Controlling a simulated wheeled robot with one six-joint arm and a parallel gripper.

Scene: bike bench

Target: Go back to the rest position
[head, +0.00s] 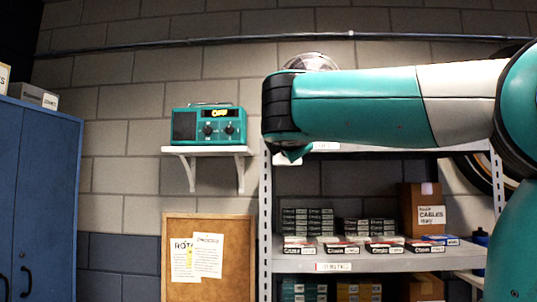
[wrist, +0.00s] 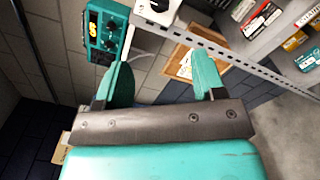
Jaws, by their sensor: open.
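My gripper (wrist: 160,80) shows in the wrist view with its two teal fingers spread wide apart and nothing between them. Beyond the fingers are the wall, part of a cork board and the shelf edge. In the head view my teal and white arm stretches across the upper right, in front of the shelving. The gripper itself cannot be made out in the head view.
Metal shelving (head: 310,266) with several small boxes and a cardboard box (head: 427,205) stands behind my arm. A teal radio (head: 208,125) sits on a white wall shelf (head: 205,151). A cork board (head: 235,285) hangs below. A blue cabinet (head: 45,190) stands at left.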

